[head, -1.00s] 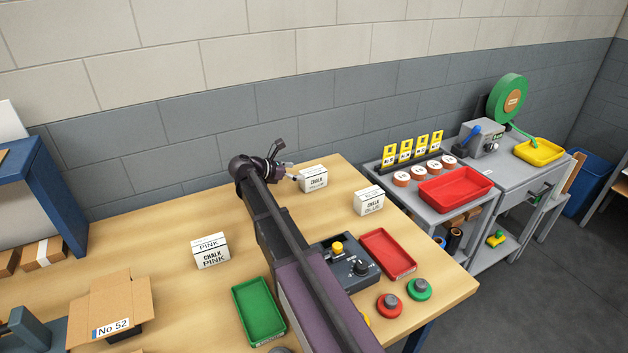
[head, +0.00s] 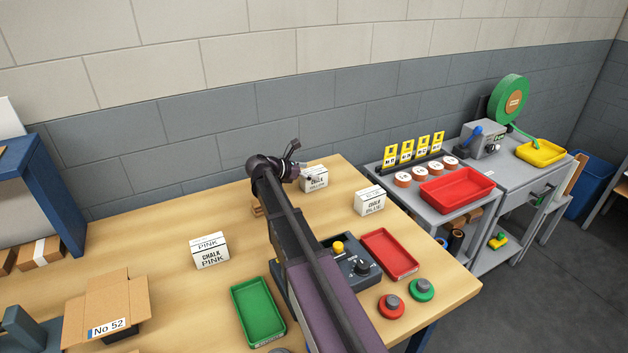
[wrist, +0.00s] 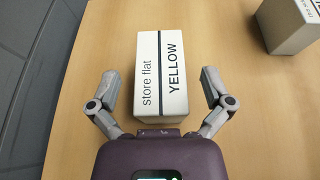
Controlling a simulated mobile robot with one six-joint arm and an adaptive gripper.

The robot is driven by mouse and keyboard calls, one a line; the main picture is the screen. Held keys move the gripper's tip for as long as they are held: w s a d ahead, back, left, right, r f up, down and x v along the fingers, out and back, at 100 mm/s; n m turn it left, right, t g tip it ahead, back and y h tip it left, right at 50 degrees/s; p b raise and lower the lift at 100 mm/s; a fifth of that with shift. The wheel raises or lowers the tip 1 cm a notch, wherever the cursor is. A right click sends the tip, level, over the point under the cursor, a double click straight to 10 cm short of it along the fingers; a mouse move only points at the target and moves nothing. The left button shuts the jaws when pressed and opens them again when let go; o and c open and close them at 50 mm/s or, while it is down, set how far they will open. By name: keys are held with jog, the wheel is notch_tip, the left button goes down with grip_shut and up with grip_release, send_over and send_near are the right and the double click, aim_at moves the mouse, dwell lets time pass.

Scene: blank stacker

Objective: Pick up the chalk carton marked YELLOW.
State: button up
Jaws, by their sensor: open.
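The chalk carton marked YELLOW (wrist: 161,75) is a white box with black print, lying between my gripper's two open fingers in the wrist view. It also shows in the head view (head: 315,181) at the far edge of the wooden table, partly hidden by my gripper. My gripper (wrist: 163,88) is open, with one finger on each side of the carton and a gap on both sides. In the head view my gripper (head: 297,162) is at the carton's left and above it. Whether the palm touches the carton's near end I cannot tell.
A BLUE chalk carton (head: 369,201) stands to the right; a carton corner also shows in the wrist view (wrist: 290,25). A PINK carton (head: 210,251) stands left. A control box (head: 345,262), red tray (head: 389,254) and green tray (head: 258,311) lie nearer. Bare table surrounds the YELLOW carton.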

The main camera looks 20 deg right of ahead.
aim_at(310, 172)
jog(key=c, duration=1.3)
jog(key=shift+o, duration=0.2)
jog(key=shift+r, duration=0.2)
notch_tip(310, 172, up, 10)
jog(key=p, duration=1)
jog(key=shift+f, duration=0.2)
